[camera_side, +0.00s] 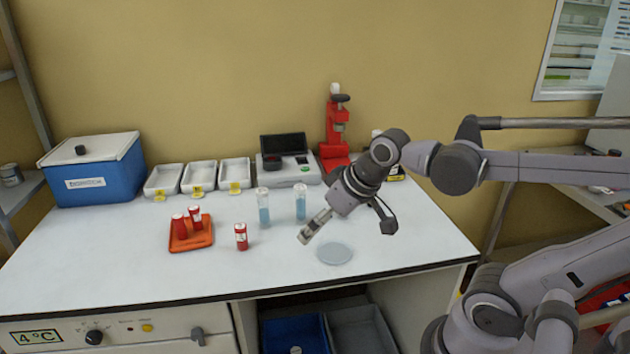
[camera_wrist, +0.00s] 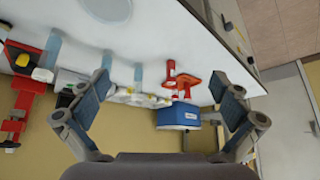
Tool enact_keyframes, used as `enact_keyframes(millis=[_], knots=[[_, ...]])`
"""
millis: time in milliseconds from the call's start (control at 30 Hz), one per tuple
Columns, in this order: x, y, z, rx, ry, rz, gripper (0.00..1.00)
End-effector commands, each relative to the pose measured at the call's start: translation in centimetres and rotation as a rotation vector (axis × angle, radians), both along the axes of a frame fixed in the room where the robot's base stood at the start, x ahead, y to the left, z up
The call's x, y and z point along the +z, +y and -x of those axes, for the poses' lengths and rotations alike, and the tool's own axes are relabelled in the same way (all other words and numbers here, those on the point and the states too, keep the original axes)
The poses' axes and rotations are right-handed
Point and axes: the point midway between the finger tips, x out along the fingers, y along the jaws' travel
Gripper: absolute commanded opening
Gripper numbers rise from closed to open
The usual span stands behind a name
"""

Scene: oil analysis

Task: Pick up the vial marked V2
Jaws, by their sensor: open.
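Two red vials with pale labels, left (camera_side: 180,222) and right (camera_side: 196,214), stand at the orange-red tray (camera_side: 190,240). A third red vial (camera_side: 241,238) stands on the bench right of the tray; a red vial also shows in the wrist view (camera_wrist: 171,72). Two clear cylinders with blue liquid, left (camera_side: 264,212) and right (camera_side: 300,205), stand behind and right. Marks are too small to read, so I cannot tell which is V2. My gripper (camera_side: 306,236) is open, empty and tilted down left, above the bench, right of the third red vial; its fingers spread in the wrist view (camera_wrist: 164,70).
A flat round disc (camera_side: 335,253) lies below right of my gripper. White trays (camera_side: 199,177), a blue cooler box (camera_side: 93,175), a grey instrument (camera_side: 288,170) and a red stand (camera_side: 335,135) line the back. The front left of the bench is clear.

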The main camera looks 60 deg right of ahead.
Motion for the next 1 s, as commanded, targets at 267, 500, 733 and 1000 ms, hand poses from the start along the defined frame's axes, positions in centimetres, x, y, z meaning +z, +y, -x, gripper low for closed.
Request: enact_keyframes(millis=[267,500,733,1000], knots=[[-2.3,2.5,1.7,0.079,-0.063,0.003,1.0],[-2.3,2.5,1.7,0.079,-0.064,0.003,0.76],[-2.2,2.5,1.7,0.078,-0.063,0.003,0.55],[-2.2,1.6,1.2,0.054,-0.067,0.002,0.55]])
